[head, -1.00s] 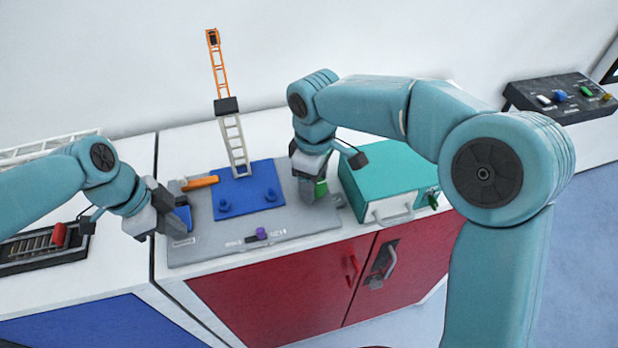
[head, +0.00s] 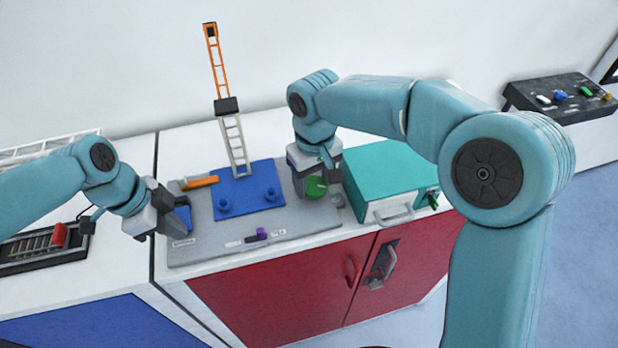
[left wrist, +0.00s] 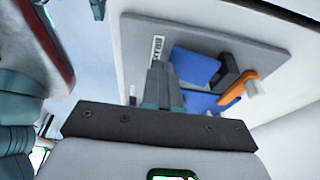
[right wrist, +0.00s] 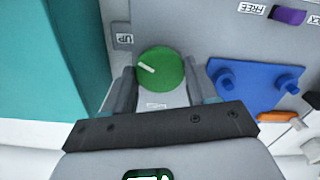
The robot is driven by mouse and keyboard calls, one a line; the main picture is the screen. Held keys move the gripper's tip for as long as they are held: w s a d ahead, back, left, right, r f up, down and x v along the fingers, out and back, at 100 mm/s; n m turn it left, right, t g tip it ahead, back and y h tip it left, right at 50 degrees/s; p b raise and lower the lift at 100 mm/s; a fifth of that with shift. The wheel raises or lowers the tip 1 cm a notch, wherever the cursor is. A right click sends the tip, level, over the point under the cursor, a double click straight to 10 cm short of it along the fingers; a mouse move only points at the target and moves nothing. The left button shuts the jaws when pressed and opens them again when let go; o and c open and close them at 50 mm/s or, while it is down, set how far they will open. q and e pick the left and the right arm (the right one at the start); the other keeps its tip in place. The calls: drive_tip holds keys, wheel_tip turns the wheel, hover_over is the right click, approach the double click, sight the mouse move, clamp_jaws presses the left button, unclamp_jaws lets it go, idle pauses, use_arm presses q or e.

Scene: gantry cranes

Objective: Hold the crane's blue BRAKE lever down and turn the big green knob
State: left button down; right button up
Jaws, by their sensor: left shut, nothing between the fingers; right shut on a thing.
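The blue BRAKE lever (head: 183,215) is at the left end of the grey crane panel (head: 200,252). It also shows in the left wrist view (left wrist: 196,65). My left gripper (head: 170,228) is shut and empty, its tips at the lever's near side; I cannot tell how far down the lever is. The big green knob (head: 315,187) is at the panel's right end, partly hidden by my right gripper (head: 318,180). In the right wrist view the knob (right wrist: 161,74) sits between the shut fingers, its white mark pointing up-left, towards an "UP" label (right wrist: 123,40).
A blue plate (head: 240,203) with a crane tower (head: 233,140) stands mid-panel. An orange handle (head: 200,182) lies behind the lever and a purple slider (head: 262,233) is in front. A teal box (head: 385,175) stands close right of my right gripper.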

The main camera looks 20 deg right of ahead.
sight(314, 184)
drive_tip(key=shift+r, duration=0.1)
idle(0.3)
drive_tip(key=o, duration=1.1)
drive_tip(key=shift+c, duration=0.2)
wheel_tip(314, 184, up, 12)
use_arm(q)
drive_tip(key=shift+r, duration=0.85)
